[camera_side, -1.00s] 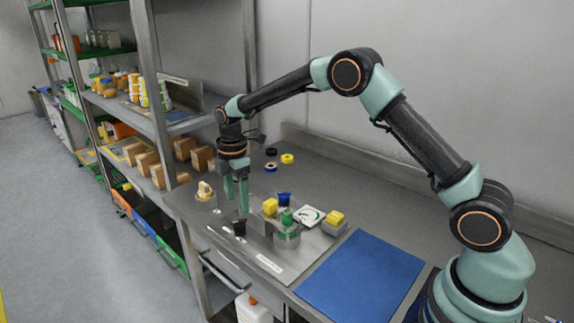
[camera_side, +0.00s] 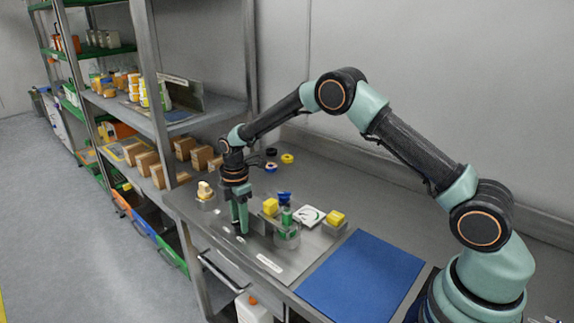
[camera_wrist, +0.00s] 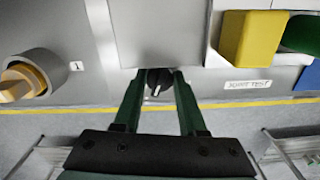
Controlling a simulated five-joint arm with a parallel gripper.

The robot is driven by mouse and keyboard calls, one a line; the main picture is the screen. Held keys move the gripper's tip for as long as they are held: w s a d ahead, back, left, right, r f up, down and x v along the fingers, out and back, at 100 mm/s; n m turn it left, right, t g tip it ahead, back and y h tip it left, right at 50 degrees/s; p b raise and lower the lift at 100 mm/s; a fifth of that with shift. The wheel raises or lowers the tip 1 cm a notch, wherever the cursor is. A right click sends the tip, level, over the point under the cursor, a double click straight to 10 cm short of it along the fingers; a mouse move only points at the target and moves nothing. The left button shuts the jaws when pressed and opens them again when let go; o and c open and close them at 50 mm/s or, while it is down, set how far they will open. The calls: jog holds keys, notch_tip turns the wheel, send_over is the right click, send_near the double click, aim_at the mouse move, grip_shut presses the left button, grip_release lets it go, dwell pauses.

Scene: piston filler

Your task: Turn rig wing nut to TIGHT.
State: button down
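A black knob (camera_wrist: 158,82) with a white pointer line sits on the grey rig plate, between my fingertips in the wrist view. I cannot tell if it is the wing nut. My gripper (camera_side: 240,230) points down at the plate's front part, and the fingers hide the knob in the side view. In the wrist view my gripper (camera_wrist: 159,76) has one finger on each side of the knob; contact is unclear. A cream-orange winged piece (camera_wrist: 22,84) on a grey round base stands to the left, and it shows in the side view (camera_side: 205,189). No TIGHT mark is readable.
To the right stand a yellow block (camera_wrist: 250,40), a green part (camera_side: 286,216), a white dial (camera_side: 309,216) and another yellow block (camera_side: 336,217). A blue mat (camera_side: 362,276) lies nearer my base. Shelving with boxes (camera_side: 148,163) stands to the left.

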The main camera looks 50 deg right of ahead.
jog(key=shift+m, duration=1.5)
jog(key=shift+c, duration=2.3)
grip_release()
notch_tip(320, 180, up, 12)
jog(key=shift+r, duration=0.1)
